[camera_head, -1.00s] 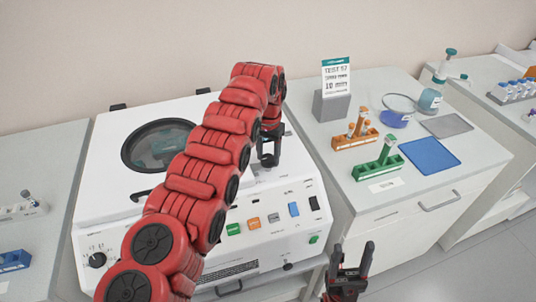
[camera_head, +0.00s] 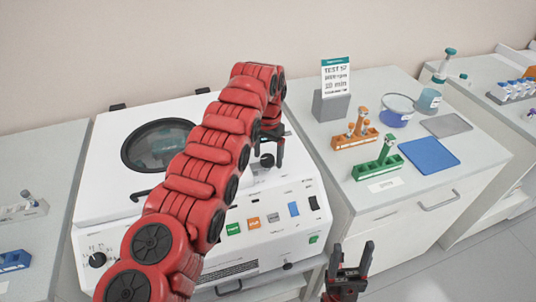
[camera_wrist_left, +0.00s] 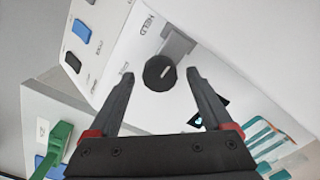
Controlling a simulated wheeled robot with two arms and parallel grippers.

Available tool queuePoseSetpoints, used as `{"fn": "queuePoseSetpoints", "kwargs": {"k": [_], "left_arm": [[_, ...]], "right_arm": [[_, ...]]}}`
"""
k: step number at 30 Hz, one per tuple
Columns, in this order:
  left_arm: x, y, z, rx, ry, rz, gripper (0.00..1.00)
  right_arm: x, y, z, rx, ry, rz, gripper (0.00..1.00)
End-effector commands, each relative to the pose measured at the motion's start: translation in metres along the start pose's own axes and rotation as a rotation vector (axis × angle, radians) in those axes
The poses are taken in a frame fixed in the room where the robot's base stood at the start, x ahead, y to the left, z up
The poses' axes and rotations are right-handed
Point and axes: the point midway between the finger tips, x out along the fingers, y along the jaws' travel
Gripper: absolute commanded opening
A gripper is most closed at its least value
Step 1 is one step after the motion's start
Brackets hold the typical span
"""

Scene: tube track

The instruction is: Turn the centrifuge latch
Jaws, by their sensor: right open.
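The centrifuge (camera_head: 120,210) is a white box with a round dark window in its lid. Its latch is a round black knob (camera_wrist_left: 160,73) on a grey bracket, seen in the left wrist view beside the word "HELD". The knob also shows in the head view (camera_head: 267,160), at the right of the lid. My left gripper (camera_wrist_left: 161,74) is open, with one finger on each side of the knob and gaps visible; in the head view its arm hides part of the centrifuge front. My right gripper (camera_head: 352,248) is open and empty, low in front of the centrifuge's right side.
The front panel has a green button (camera_head: 233,229), an orange button (camera_head: 253,223) and a blue switch (camera_head: 293,209). On the right counter stand an orange rack (camera_head: 355,141), a green rack (camera_head: 378,167), a blue mat (camera_head: 430,156) and a sign (camera_head: 336,77).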

Motion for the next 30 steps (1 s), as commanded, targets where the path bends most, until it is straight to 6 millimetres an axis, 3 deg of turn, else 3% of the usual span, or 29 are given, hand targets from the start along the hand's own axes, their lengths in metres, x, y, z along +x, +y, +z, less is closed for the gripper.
{"fn": "queuePoseSetpoints", "kwargs": {"k": [10, 16, 18, 30], "left_arm": [[-0.004, 0.000, 0.000, -0.001, 0.000, 0.000, 0.84], [-0.032, 0.002, -0.002, 0.001, 0.005, -0.001, 0.84], [-0.056, -0.001, 0.000, -0.002, 0.002, -0.001, 0.84], [-0.136, 0.000, 0.000, -0.001, -0.001, 0.000, 0.84]], "right_arm": [[0.001, 0.000, 0.000, 0.000, 0.000, 0.000, 0.59], [0.007, 0.000, -0.001, 0.000, 0.000, 0.000, 0.59], [0.030, 0.002, -0.005, 0.000, 0.000, 0.000, 0.59], [0.110, 0.005, -0.019, 0.000, 0.000, 0.000, 0.59]]}}
